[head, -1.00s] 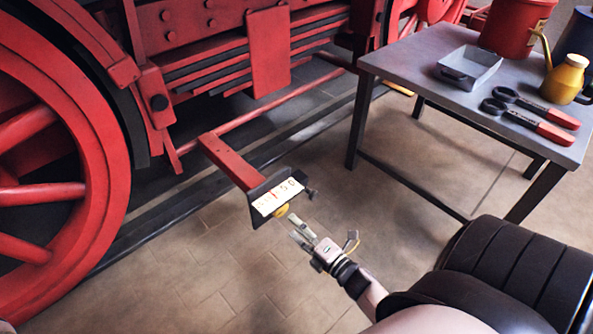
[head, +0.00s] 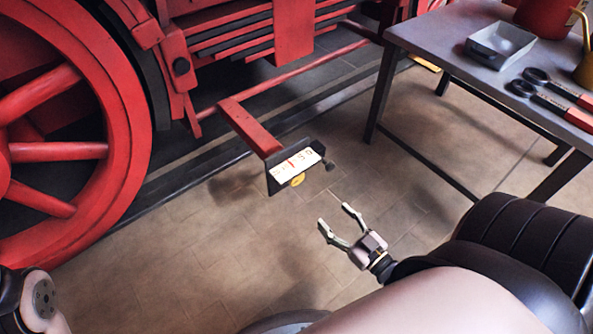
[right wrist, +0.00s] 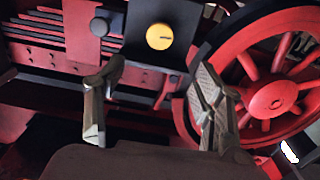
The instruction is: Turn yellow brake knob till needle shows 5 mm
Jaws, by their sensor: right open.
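The yellow brake knob (head: 297,181) sits at the lower edge of a dark bracket on the end of a red arm. The white scale (head: 304,158) above it has a red needle (head: 291,162) near its middle; the digits are too small to read surely. In the right wrist view the round knob (right wrist: 159,36), with a short dark mark, lies ahead, between and beyond the fingers. My right gripper (head: 335,214) is open and empty, apart from the knob, to its lower right. In the right wrist view its fingers (right wrist: 160,75) are spread. My left gripper is out of view.
A small dark knob (head: 329,166) sticks out at the bracket's right end. The red locomotive wheel (head: 62,150) is at left. A grey table (head: 455,50) at the upper right holds a tray (head: 500,43) and red-handled tools. The floor around the bracket is clear.

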